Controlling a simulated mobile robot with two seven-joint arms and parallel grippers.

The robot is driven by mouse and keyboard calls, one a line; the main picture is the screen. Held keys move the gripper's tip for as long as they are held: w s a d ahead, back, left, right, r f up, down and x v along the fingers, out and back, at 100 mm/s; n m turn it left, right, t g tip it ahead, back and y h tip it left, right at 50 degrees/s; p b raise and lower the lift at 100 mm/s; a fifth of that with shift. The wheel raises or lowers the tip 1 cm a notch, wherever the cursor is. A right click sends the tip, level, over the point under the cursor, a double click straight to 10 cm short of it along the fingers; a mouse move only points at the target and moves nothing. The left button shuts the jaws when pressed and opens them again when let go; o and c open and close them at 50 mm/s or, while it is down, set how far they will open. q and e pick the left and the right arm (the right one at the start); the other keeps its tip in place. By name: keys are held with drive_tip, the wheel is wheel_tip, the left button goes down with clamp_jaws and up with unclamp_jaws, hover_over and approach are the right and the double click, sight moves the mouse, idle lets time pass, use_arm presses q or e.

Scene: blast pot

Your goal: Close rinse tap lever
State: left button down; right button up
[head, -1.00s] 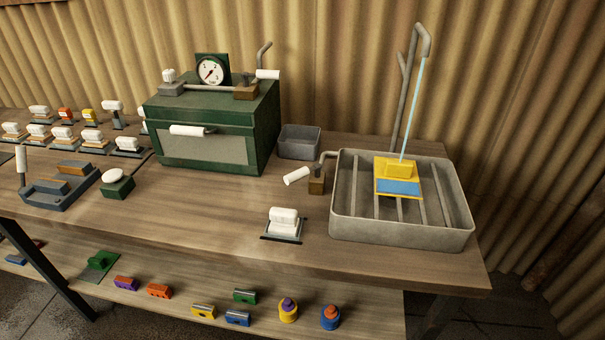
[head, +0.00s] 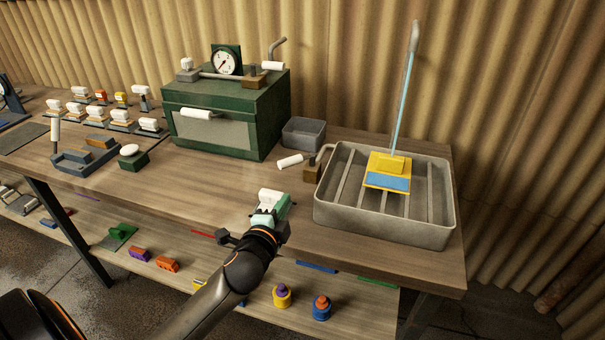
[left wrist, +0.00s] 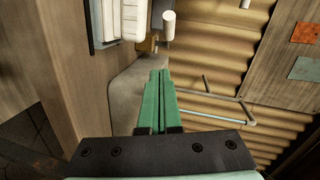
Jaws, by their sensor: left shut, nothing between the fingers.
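The rinse tap's white lever (head: 290,161) sticks out to the left of its brown tap body (head: 312,172), beside the grey rinse tray (head: 335,218). A pale blue water stream (head: 402,105) runs down from the tall spout (head: 415,38) to a yellow and blue piece (head: 388,180) in the tray. My left gripper (head: 283,207) is in front of the lever, apart from it, near the white-topped block (head: 268,198), which it partly hides. In the left wrist view its green fingers (left wrist: 160,76) are together and empty, with the white lever (left wrist: 168,25) beyond them.
A green cabinet (head: 228,128) with a gauge (head: 227,62) stands behind to the left. A small grey bin (head: 303,134) is behind the lever. The tray wall is close to the right of my gripper.

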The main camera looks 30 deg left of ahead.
use_arm(q)
drive_tip(key=r, duration=0.1)
approach(289, 163)
drive_tip(key=w+d, duration=0.3)
drive_tip(key=w, duration=0.2)
drive_tip(key=shift+m+t, duration=0.3)
drive_tip(key=shift+w+a+f, duration=0.25)
drive_tip(key=shift+a, duration=0.4)
drive_tip(key=shift+w+a+f, duration=0.3)
drive_tip(key=shift+a, duration=0.35)
drive_tip(key=shift+w+a+f, duration=0.25)
drive_tip(key=shift+a, duration=0.35)
drive_tip(key=shift+w+a+p, duration=0.1)
drive_tip(key=shift+a+p, duration=0.3)
drive_tip(key=shift+a, duration=0.25)
drive_tip(key=shift+d, duration=0.1)
